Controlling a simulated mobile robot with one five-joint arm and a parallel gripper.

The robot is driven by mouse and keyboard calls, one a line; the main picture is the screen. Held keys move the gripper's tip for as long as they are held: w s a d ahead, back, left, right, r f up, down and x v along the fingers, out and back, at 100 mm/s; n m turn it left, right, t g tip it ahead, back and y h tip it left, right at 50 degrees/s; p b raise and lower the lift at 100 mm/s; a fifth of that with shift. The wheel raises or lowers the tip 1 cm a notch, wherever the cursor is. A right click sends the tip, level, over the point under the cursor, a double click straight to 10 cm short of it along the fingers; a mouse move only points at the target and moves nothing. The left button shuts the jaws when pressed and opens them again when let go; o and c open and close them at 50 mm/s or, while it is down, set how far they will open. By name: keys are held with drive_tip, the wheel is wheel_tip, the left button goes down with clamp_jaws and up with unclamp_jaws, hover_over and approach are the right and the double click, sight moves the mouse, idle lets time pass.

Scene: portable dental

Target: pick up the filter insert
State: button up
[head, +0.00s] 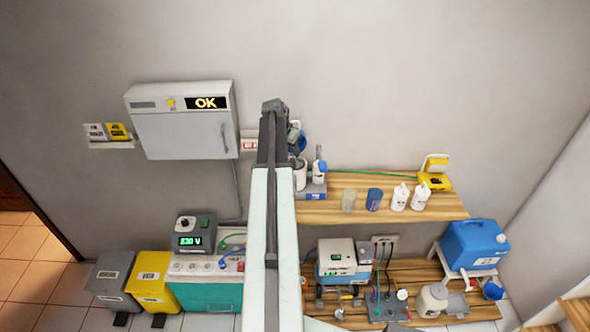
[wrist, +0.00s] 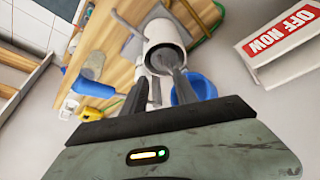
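No part is clearly labelled as the filter insert, so I cannot tell which one it is. My gripper (wrist: 157,78) has its two dark fingers apart in the wrist view. A white round cup-like part (wrist: 165,44) with a dark opening lies just beyond the fingertips; the right finger overlaps its rim, and contact is unclear. A blue round part (wrist: 194,89) is just right of the right finger. In the head view my arm stands in front of the shelf's left end, where a white cylinder (head: 300,178) and a blue-and-white bottle (head: 320,168) stand; the fingertips are hidden there.
The wooden shelf (head: 415,214) also bears a grey translucent cup (head: 348,200), a blue cylinder (head: 374,200), two white bottles (head: 401,196) and a yellow device (head: 434,182). An OFF NOW sign (wrist: 284,43) is close on the right. A wall cabinet (head: 184,132) is to the left.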

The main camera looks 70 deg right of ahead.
sight(294, 167)
drive_tip(key=b+x, duration=0.3)
drive_tip(key=x, duration=0.1)
drive_tip(key=b+x, duration=0.4)
drive_tip(key=shift+w+a+f, duration=0.1)
drive_tip(key=shift+w+a, duration=0.05)
drive_tip(key=shift+w, duration=0.05)
clamp_jaws()
idle(1.2)
